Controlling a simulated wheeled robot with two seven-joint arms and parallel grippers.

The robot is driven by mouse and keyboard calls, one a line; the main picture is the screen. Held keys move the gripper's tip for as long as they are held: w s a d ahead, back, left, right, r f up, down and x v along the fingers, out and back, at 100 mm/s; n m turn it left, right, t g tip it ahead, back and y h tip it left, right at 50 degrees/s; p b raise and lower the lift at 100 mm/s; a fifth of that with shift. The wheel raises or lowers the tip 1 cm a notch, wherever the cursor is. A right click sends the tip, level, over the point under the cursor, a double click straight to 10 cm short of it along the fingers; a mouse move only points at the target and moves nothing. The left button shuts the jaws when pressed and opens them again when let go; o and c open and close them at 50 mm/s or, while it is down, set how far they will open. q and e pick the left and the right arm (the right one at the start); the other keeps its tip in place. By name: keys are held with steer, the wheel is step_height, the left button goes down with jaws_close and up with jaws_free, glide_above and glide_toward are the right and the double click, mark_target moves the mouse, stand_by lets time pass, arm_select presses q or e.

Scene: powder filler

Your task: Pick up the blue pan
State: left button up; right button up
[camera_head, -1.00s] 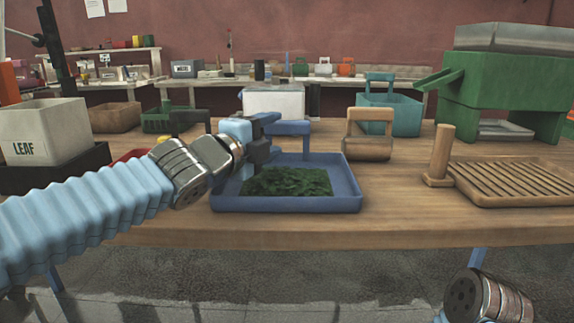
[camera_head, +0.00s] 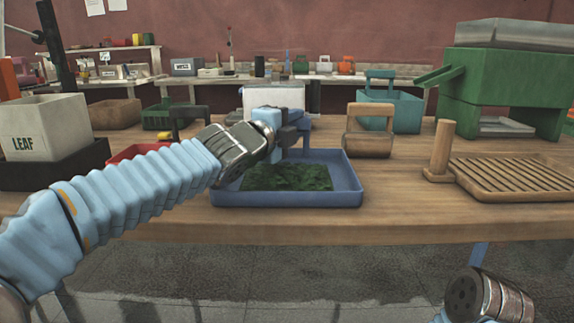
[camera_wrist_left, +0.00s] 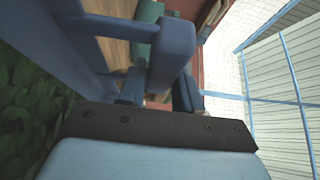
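The blue pan (camera_head: 340,199) sits on the wooden table with dark green leaves (camera_head: 287,178) in it. Its raised handle is at the back side, largely hidden by my gripper in the head view. My left gripper (camera_head: 293,134) is at that handle, above the pan's back edge. In the left wrist view the handle's thick blue bar (camera_wrist_left: 172,55) lies at the fingers of my left gripper (camera_wrist_left: 158,92), with the pan wall and leaves at left. Whether the fingers press on the bar is not clear. My right gripper is out of view; only my right arm shows at bottom right.
A wooden scoop-like box (camera_head: 369,143) and a slatted wooden tray (camera_head: 520,180) stand to the right. A LEAF bin (camera_head: 45,128) and a red tray (camera_head: 128,154) are at left. A white container (camera_head: 257,96) is behind the pan. A green machine (camera_head: 500,85) stands back right.

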arm_select(q)
jaws_close()
